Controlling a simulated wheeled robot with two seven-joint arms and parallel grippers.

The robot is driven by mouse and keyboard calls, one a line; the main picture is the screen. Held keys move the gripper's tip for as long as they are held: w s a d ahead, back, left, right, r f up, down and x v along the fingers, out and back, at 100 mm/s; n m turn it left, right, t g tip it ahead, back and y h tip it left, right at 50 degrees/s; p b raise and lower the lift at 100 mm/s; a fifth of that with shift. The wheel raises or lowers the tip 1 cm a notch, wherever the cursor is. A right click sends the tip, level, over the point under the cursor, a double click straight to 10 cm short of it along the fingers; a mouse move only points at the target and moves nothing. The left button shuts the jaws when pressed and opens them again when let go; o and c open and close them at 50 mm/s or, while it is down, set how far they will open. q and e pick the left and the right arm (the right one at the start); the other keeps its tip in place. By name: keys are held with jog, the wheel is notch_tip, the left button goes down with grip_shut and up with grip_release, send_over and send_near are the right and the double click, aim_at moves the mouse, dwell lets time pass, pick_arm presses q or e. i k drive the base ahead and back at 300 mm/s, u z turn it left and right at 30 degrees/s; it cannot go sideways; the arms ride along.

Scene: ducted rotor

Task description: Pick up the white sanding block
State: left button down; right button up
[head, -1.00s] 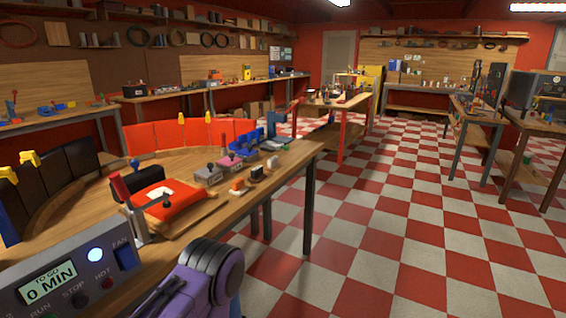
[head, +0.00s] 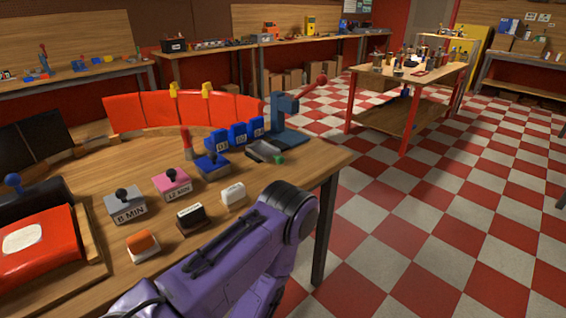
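The white sanding block (head: 232,195) lies on the wooden workbench (head: 75,180), near its front edge. Beside it, to the left, are a black-topped block (head: 191,217) and an orange-topped block (head: 143,245). A purple arm of mine reaches in from the bottom, just in front of these blocks. Its bent joint is close to the bench edge, right of the white block. Neither gripper shows in the head view. Nothing is seen touching the white block.
Grey (head: 126,205), pink (head: 172,184) and blue (head: 212,166) knobbed blocks stand behind. A blue press-like tool (head: 286,120) with a red knob stands at the bench's far right. An orange pad (head: 35,245) lies at left. Checkered floor right of the bench is open.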

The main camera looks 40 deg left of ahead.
aim_at(235, 197)
jog(key=i, duration=1.4)
jog(key=u, duration=2.25)
